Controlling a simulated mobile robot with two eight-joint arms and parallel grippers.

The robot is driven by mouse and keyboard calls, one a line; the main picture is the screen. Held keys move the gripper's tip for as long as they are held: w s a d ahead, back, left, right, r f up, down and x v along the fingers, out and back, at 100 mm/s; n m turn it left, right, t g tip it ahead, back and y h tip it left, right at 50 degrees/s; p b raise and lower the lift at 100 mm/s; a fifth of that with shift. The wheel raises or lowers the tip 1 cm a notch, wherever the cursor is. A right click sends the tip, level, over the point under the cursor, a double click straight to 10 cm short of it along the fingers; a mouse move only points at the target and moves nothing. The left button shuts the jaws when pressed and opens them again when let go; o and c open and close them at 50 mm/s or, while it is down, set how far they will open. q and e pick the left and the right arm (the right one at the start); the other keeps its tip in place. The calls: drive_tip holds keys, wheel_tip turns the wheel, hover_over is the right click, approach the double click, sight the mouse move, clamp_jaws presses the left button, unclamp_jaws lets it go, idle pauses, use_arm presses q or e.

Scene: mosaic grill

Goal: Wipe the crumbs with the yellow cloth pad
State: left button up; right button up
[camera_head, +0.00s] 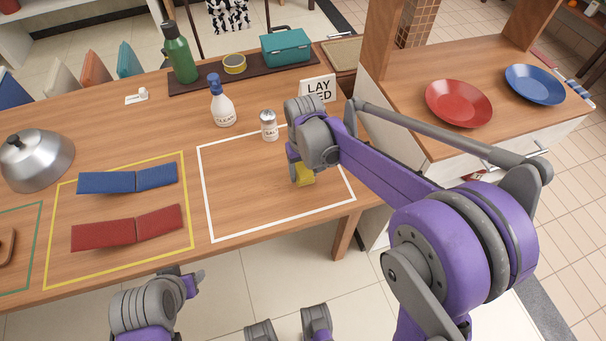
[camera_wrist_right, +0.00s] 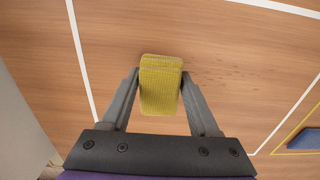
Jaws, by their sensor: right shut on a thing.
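The yellow cloth pad (camera_wrist_right: 160,85) is between the two fingers of my right gripper (camera_wrist_right: 160,98), which is shut on it. In the head view the pad (camera_head: 305,175) shows below my right gripper (camera_head: 302,168), in the right part of the white outlined area (camera_head: 205,190). I cannot tell if the pad touches the table. Faint dark crumbs (camera_wrist_right: 232,73) lie on the wood beside the pad, to its right in the wrist view. They are too small to make out in the head view. My left gripper (camera_head: 194,281) is low, in front of the table; its jaws are unclear.
A shaker (camera_head: 269,126) stands at the back edge of the white outline, with a spray bottle (camera_head: 223,108) and a sign (camera_head: 318,89) behind. Blue (camera_head: 105,183) and red (camera_head: 103,235) folded cloths lie to the left. A metal dome (camera_head: 38,160) stands far left.

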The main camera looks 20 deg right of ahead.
sight(303, 170)
drive_tip(key=shift+a+r+p, duration=0.3)
drive_tip(key=shift+r+p, duration=0.2)
drive_tip(key=shift+r, duration=0.45)
wheel_tip(303, 170, up, 2)
drive_tip(key=shift+d+r+p, duration=0.1)
drive_tip(key=shift+p, duration=0.65)
drive_tip(key=shift+r+p, duration=0.6)
drive_tip(key=shift+r, duration=0.35)
use_arm(q)
drive_tip(key=r, duration=0.4)
drive_tip(key=shift+s+a+r, duration=0.1)
drive_tip(key=shift+a, duration=0.2)
